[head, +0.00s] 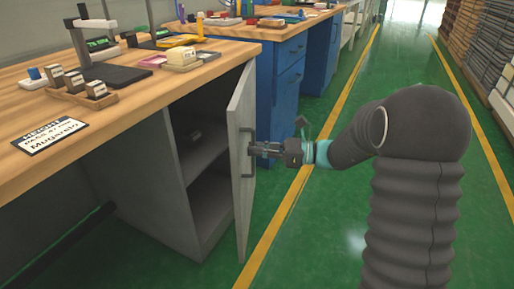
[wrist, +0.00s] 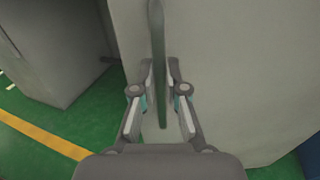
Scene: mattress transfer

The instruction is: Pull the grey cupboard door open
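The grey cupboard door (head: 241,150) stands partly open, swung out from the grey cupboard (head: 160,140), and dark shelves show inside. Its dark upright bar handle (head: 246,153) is on the door's outer face. My gripper (head: 262,149) is at this handle, reaching in from the right. In the wrist view, the door's pale face (wrist: 220,80) fills the middle and right. The handle (wrist: 158,55) runs upright between my two fingers (wrist: 160,75), which are drawn close in on either side of it. The gripper appears shut on the handle; the exact contact is hard to see.
A wooden worktop (head: 130,75) with trays, blocks and a sign lies above the cupboard. A blue cabinet (head: 290,90) stands behind the door. The green floor (head: 320,220) with yellow lines is clear around the door. Stacked goods (head: 485,50) line the far right.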

